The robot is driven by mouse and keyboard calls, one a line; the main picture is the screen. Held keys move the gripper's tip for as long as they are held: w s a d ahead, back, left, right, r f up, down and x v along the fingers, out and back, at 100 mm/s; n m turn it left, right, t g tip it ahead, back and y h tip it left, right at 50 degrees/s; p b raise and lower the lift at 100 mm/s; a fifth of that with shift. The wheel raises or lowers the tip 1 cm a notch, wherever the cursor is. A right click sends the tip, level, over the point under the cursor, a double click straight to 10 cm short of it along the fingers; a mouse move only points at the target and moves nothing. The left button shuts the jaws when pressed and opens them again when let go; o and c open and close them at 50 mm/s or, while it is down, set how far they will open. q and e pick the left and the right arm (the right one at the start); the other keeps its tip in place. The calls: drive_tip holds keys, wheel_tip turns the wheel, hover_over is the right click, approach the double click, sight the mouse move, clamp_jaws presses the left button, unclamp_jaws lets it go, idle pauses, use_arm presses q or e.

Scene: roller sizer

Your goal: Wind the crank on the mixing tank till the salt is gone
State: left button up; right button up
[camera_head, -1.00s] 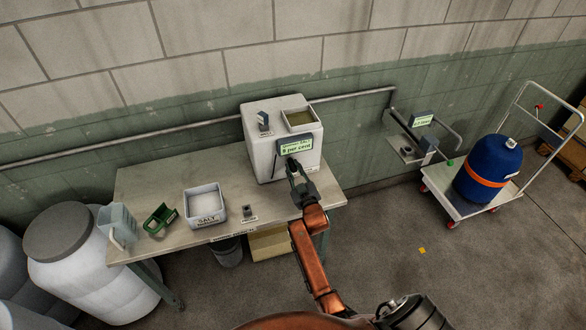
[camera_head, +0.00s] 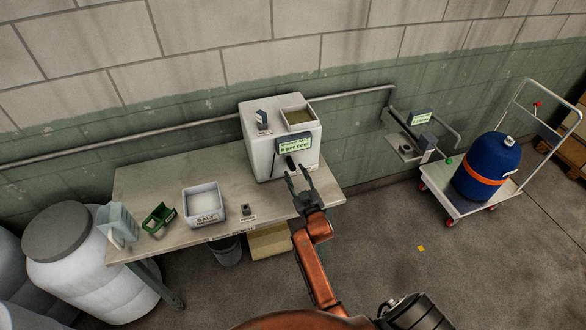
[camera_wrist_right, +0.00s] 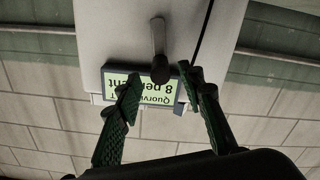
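The mixing tank (camera_head: 262,158) is a pale box at the back right of the bench, with an open hatch (camera_head: 298,116) on top showing murky brownish contents. I cannot make out salt in it. A green display (camera_head: 294,145) on its front reads "8 per cent". The crank (camera_head: 290,163) is a dark handle below the display; in the right wrist view the crank (camera_wrist_right: 159,50) ends in a dark knob. My right gripper (camera_head: 299,177) is open and empty, just in front of the crank. Its fingers (camera_wrist_right: 158,88) are spread either side of the knob, apparently not touching it. My left gripper is not in view.
White drums (camera_head: 95,270) stand left. A trolley (camera_head: 465,205) with a blue drum (camera_head: 488,168) stands right.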

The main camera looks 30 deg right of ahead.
drive_tip(key=v, duration=0.8)
drive_tip(key=shift+d, duration=0.15)
